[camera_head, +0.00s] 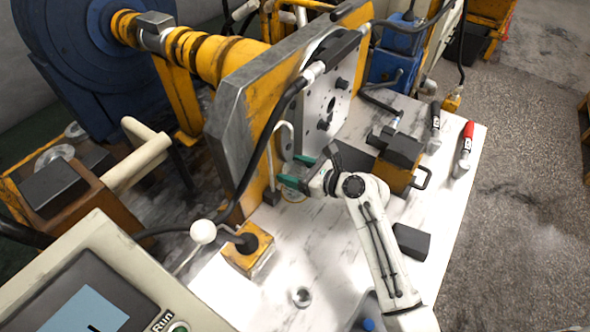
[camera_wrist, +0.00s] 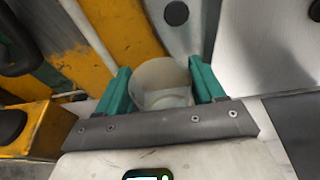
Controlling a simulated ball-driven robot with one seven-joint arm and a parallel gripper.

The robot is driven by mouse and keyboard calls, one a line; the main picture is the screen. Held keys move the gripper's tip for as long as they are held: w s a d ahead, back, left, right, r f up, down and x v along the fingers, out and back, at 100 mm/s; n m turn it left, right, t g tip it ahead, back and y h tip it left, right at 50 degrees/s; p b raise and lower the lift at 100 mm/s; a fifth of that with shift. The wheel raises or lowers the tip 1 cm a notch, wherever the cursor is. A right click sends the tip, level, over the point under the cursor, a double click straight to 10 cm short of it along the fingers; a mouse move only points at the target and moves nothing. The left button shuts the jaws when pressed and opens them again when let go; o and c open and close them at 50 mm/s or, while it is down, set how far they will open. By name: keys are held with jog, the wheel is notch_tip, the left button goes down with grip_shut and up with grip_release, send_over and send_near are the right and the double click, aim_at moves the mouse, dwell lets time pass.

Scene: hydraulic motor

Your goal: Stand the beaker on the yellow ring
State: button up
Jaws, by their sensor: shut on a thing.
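My gripper (camera_head: 291,182) has green fingers and reaches left over the white marble-patterned table, close to the upright machine plate. In the wrist view my gripper (camera_wrist: 165,90) is shut on the beaker (camera_wrist: 160,80), a pale, translucent cup between the two fingers. In the head view I cannot make out the beaker clearly. Whether the beaker touches the table or the ring I cannot tell.
The thick yellow machine plate (camera_head: 236,125) stands just left of my gripper. A lever with a white knob (camera_head: 203,232) rises from a yellow base at the front. A yellow and black box (camera_head: 400,160) and a red-handled tool (camera_head: 464,148) lie right. The table's front middle (camera_head: 330,265) is mostly clear.

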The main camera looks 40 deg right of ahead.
jog(key=o, duration=1.2)
jog(key=shift+f, duration=0.1)
jog(key=v, duration=1.2)
jog(key=shift+p, duration=0.35)
